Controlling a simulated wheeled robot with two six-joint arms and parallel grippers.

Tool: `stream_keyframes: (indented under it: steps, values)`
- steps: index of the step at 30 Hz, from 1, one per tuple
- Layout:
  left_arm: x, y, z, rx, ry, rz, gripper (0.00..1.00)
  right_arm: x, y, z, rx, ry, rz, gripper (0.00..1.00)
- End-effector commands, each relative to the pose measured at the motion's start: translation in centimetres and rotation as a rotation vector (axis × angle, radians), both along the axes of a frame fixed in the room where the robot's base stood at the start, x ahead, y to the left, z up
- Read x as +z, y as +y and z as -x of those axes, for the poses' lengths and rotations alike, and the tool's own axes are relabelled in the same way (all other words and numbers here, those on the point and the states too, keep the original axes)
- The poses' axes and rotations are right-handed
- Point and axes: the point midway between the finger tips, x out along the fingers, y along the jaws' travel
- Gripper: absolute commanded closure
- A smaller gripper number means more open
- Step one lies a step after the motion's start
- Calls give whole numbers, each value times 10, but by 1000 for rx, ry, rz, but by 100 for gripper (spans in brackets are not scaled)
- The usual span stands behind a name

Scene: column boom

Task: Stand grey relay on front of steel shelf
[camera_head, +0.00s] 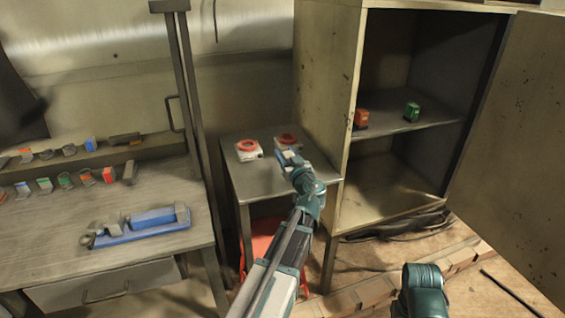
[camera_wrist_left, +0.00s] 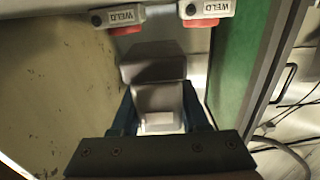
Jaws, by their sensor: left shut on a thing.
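My left gripper (camera_head: 291,160) reaches over the small side table. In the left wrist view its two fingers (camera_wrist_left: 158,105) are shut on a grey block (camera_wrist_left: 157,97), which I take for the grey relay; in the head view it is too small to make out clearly. The steel shelf (camera_head: 420,124) is inside the open cabinet, to the right of the gripper and apart from it. A red relay (camera_head: 361,119) and a green relay (camera_head: 412,111) stand on it. Of my right arm only a teal link shows at the bottom; its gripper is out of view.
The cabinet's left wall (camera_head: 327,75) stands between gripper and shelf. Its door (camera_head: 520,140) is open at right. A workbench (camera_head: 60,235) at left holds several small parts and a blue vise (camera_head: 150,222).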

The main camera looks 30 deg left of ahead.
Motion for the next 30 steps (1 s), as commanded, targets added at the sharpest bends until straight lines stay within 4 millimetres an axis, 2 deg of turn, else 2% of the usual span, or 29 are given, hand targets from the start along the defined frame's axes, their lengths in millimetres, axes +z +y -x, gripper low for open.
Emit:
stream_keyframes:
  steps: [9,13,18,21,30]
  values:
    - [-1,8,-5,-1,0,0,100,-1,0,0,0,0,0,50]
    - [-3,20,-12,2,0,0,100,-3,0,0,0,0,0,50]
    - [-30,18,-10,0,0,0,100,-30,0,0,0,0,0,50]
    - [-39,18,-10,-1,0,0,100,-39,0,0,0,0,0,50]
    - [-37,18,-11,-1,0,0,100,-37,0,0,0,0,0,50]
